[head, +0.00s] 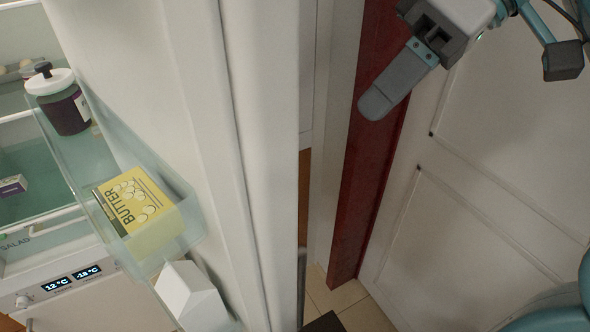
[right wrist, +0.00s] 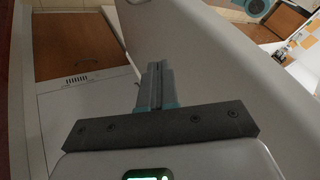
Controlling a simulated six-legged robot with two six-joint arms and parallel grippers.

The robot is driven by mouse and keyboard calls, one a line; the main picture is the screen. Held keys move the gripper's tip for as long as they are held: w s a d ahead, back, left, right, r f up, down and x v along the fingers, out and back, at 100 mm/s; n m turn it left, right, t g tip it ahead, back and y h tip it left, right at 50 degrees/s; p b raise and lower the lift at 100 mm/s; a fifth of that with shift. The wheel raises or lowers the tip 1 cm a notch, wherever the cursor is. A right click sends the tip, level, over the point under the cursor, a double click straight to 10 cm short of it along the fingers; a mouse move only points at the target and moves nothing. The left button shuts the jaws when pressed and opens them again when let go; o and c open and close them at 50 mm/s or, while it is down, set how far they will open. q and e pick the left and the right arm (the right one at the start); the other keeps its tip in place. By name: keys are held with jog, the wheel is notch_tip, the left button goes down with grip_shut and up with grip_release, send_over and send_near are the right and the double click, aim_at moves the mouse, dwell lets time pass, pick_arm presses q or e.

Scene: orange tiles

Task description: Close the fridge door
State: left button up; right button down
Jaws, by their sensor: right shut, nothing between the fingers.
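The fridge door (head: 190,90) stands open as a tall white panel in the head view. Its inner face has a clear shelf (head: 165,165) with a dark jar (head: 66,112), a butter pack (head: 140,205) and a white carton (head: 190,298). The fridge interior (head: 40,175) shows at the left edge. My right gripper (head: 377,103) is shut and empty, right of the door on its outer side. In the right wrist view the closed fingers (right wrist: 155,72) overlap a pale panel (right wrist: 220,65), which looks like the door. I cannot tell whether they touch. My left gripper is not in view.
A dark red post (head: 365,190) and a white panelled surface (head: 480,190) stand right of the door. A narrow strip of tiled floor (head: 345,297) shows below. In the right wrist view a white unit with a brown panel (right wrist: 80,50) is at left.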

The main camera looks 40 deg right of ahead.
aim_at(298, 177)
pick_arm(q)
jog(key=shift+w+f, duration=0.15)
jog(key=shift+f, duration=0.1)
pick_arm(e)
jog(key=w+a+f, duration=0.1)
jog(key=a+f, duration=0.1)
jog(key=a, duration=0.1)
jog(key=w+a+f, duration=0.1)
jog(key=a+f, duration=0.2)
jog(key=w+a+f, duration=0.1)
jog(key=a+f, duration=0.1)
jog(key=f, duration=0.1)
jog(key=shift+w+a, duration=0.15)
jog(key=shift+a, duration=0.25)
jog(key=shift+r, duration=0.1)
